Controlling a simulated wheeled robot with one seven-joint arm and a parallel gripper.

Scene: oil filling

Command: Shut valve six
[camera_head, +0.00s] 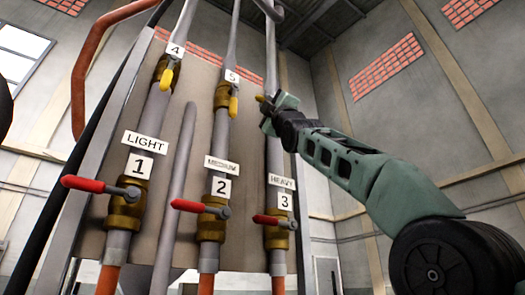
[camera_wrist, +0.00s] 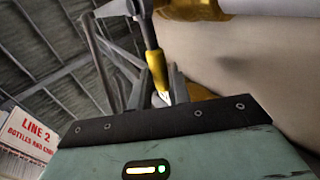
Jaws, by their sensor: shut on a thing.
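The upper valve on the right-hand pipe is mostly hidden behind my gripper (camera_head: 270,106) in the head view; no number six label shows. A bit of its yellow handle (camera_head: 259,98) sticks out to the left of the fingers. In the wrist view the yellow handle (camera_wrist: 156,68) on its grey stem runs down between the fingers of my gripper (camera_wrist: 161,91). My gripper is shut on this handle. Part of the brass valve body (camera_wrist: 190,9) shows at the top of the wrist view.
Valves four (camera_head: 167,76) and five (camera_head: 233,105) have yellow handles hanging down. Below are red-handled valves one (camera_head: 95,186), two (camera_head: 195,207) and three (camera_head: 270,220). A pale panel (camera_head: 195,130) stands close behind the pipes. Open room lies to the right.

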